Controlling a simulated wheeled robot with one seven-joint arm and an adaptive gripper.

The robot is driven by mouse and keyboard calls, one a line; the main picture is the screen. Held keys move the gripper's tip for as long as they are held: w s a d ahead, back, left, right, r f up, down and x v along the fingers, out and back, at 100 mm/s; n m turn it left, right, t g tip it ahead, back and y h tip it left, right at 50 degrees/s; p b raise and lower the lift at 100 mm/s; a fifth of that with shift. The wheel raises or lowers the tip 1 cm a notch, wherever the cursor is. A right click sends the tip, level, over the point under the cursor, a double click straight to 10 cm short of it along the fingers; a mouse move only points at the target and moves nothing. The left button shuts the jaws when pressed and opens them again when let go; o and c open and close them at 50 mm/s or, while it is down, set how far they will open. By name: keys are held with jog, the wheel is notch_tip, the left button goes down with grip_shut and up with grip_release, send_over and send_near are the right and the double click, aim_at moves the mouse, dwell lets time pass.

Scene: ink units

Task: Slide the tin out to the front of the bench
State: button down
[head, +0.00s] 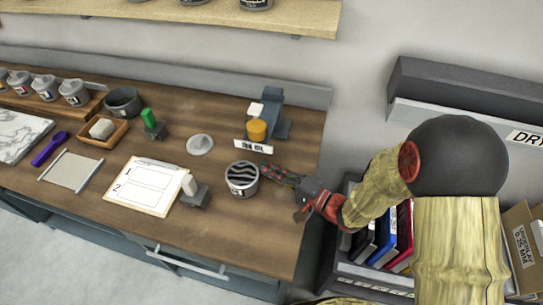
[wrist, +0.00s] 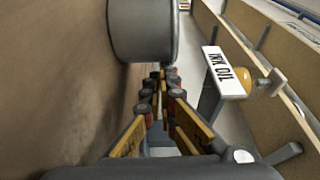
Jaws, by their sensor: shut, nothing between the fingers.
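The tin (head: 242,179) is a round grey can with dark wavy stripes across its top. It stands upright on the wooden bench (head: 235,215), in the right part, back from the front edge. In the wrist view the tin's side (wrist: 140,32) fills the upper middle. My gripper (head: 266,168) is shut and empty, low over the bench on the tin's right, its tips near the tin's far right side. In the wrist view the closed fingertips (wrist: 162,78) lie just below and right of the tin. I cannot tell whether they touch it.
A lettered sign (head: 253,145) and a grey stand with an amber vessel (head: 257,130) are behind the tin. A grey knobbed disc (head: 200,146) is behind left; a small grey block (head: 195,197) and clipboard (head: 137,199) are left. Bench in front of the tin is clear.

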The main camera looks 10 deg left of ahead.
aim_at(256, 183)
jog(key=s, duration=0.4)
jog(key=s+a, duration=0.1)
jog(key=s, duration=0.1)
jog(key=shift+b, duration=0.3)
jog(key=shift+w, duration=0.15)
dwell(0.5)
jog(key=w, duration=0.2)
jog(key=w+d+b, duration=0.1)
jog(key=shift+w+f+b, duration=0.15)
jog(key=shift+w+b, duration=0.15)
jog(key=shift+w, duration=0.05)
jog(key=p+v, duration=0.2)
jog(key=v, duration=0.7)
jog(key=shift+s+d, duration=0.15)
jog(key=shift+d, duration=0.15)
